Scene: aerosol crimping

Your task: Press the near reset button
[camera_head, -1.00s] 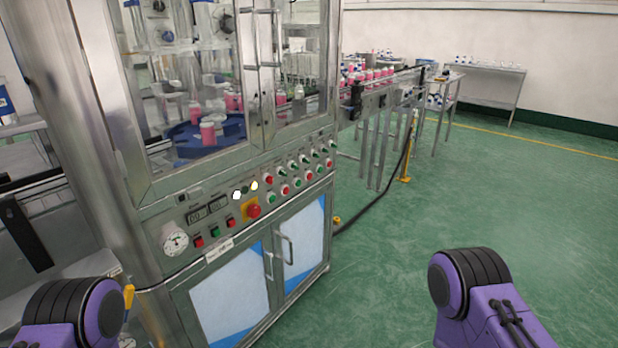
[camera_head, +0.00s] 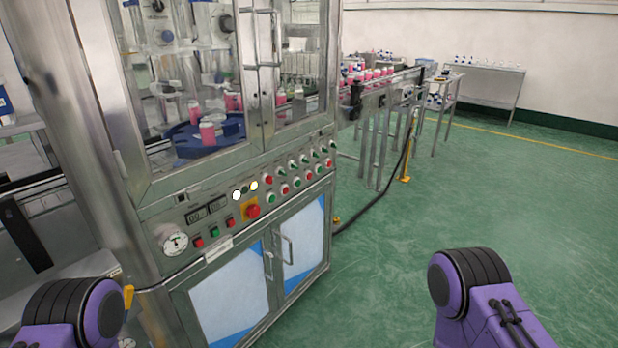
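The control panel (camera_head: 180,220) runs along the front of the steel crimping machine, below its glass doors. On its near end are a round gauge (camera_head: 174,241), two small displays and a row of small red and green buttons, with a red button (camera_head: 198,242) nearest the gauge. A large red mushroom button (camera_head: 253,211) sits on a yellow plate. I cannot tell which one is the reset button; labels are too small to read. Purple links of my two arms show at the bottom left and bottom right. Neither gripper is in view, and nothing touches the panel.
Cabinet doors (camera_head: 302,245) with metal handles are below the panel. A conveyor (camera_head: 385,90) with pink bottles extends behind at the right. A black cable (camera_head: 385,195) lies on the green floor, near a yellow-footed post. The floor (camera_head: 400,240) at the right is open.

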